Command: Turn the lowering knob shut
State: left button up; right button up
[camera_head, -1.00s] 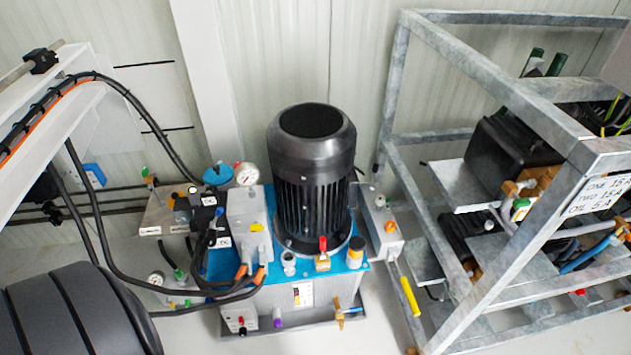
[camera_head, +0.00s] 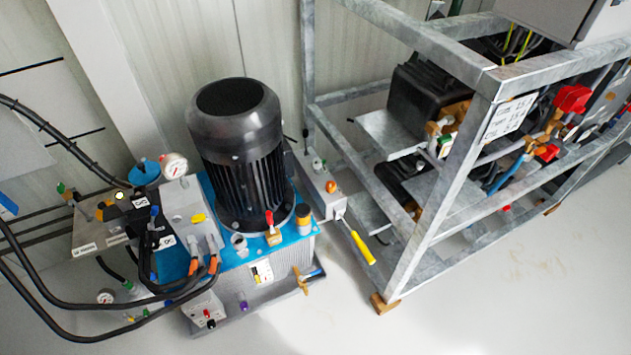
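The blue-topped hydraulic unit (camera_head: 263,238) stands at the left of centre with a tall black motor (camera_head: 237,150) on it. I cannot tell which knob is the lowering knob. An orange knob (camera_head: 331,187) sits on the grey block (camera_head: 327,202) right of the motor, beside a yellow-handled lever (camera_head: 362,248). A red-handled valve (camera_head: 271,225) stands in front of the motor. Black and red knobs (camera_head: 209,319) are on the small front box, and a purple knob (camera_head: 244,306) is beside it. Neither of my grippers is in view.
A galvanised steel frame (camera_head: 443,190) holding equipment stands close to the right of the unit. Black hoses (camera_head: 60,304) loop at the left. A pressure gauge (camera_head: 174,166) stands behind the valve block. The floor (camera_head: 500,300) at the front right is clear.

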aim_at(330, 185)
jog(key=i+j+z, duration=0.1)
jog(key=i+j, duration=0.2)
jog(key=i, duration=0.2)
jog(key=i+j+z, duration=0.15)
jog(key=i+j, duration=0.2)
jog(key=i, duration=0.15)
